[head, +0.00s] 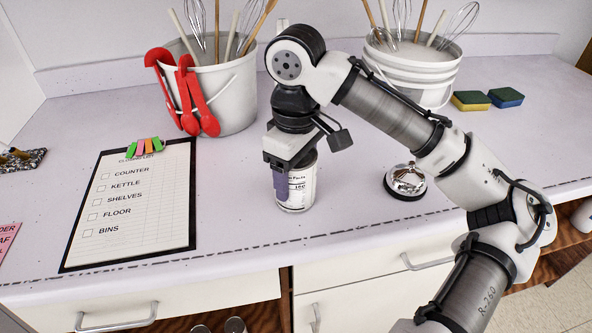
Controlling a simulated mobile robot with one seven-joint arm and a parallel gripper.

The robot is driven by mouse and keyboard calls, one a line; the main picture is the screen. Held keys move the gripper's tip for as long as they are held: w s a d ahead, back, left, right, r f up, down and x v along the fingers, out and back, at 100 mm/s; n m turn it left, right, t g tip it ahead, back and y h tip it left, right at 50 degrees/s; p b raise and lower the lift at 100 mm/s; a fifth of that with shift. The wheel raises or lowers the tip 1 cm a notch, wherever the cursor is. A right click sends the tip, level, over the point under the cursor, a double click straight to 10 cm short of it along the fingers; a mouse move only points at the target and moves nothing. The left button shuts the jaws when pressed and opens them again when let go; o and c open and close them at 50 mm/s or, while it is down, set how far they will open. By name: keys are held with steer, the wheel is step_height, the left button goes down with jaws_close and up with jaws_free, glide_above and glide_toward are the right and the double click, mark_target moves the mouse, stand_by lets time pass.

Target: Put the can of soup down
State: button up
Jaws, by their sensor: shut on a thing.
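The can of soup (298,189) is a white-labelled can with dark print. It stands upright at the middle of the counter (345,225), near the dashed line along the front edge. My gripper (281,182) comes down from above and is shut on the can, with a purple-grey finger on its left side. The other finger and the can's top are hidden by the gripper. The can's base appears to be at the counter surface, but I cannot tell whether it touches.
A checklist clipboard (135,205) lies left of the can, and a silver bell (405,181) stands to the right. Behind are two white utensil buckets (225,95) (440,70), one with red spoons (190,100). Sponges (487,99) lie at the back right. Counter between can and bell is clear.

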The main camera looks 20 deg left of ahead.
steer(key=o, duration=1.3)
steer(key=shift+f, duration=0.1)
step_height(320, 180, up, 12)
steer(key=shift+r+p, duration=0.15)
steer(key=shift+p, duration=0.35)
